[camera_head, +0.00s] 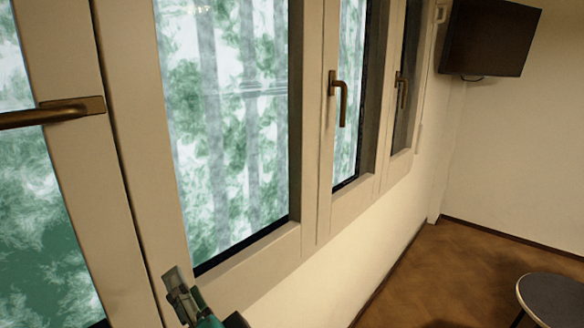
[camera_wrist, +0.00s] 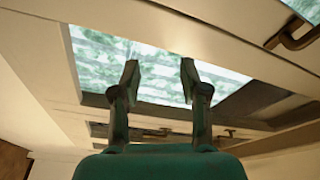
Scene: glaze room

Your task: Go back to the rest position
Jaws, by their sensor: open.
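My gripper (camera_wrist: 160,82) is in the lower middle of the wrist view, with its two fingers apart and nothing between them. Behind it in that view is a window pane (camera_wrist: 225,75) in a pale frame. In the head view my gripper (camera_head: 174,282) shows at the bottom, left of centre, in front of the lower window frame (camera_head: 250,275). I cannot tell from the picture whether it touches the frame. Most of my arm is out of view.
Bronze handles (camera_head: 52,112) (camera_head: 340,98) stick out from the window frames. A dark wall screen (camera_head: 490,38) hangs at upper right. A round dark table (camera_head: 555,298) stands at lower right. Wooden floor (camera_head: 455,270) between wall and table looks clear.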

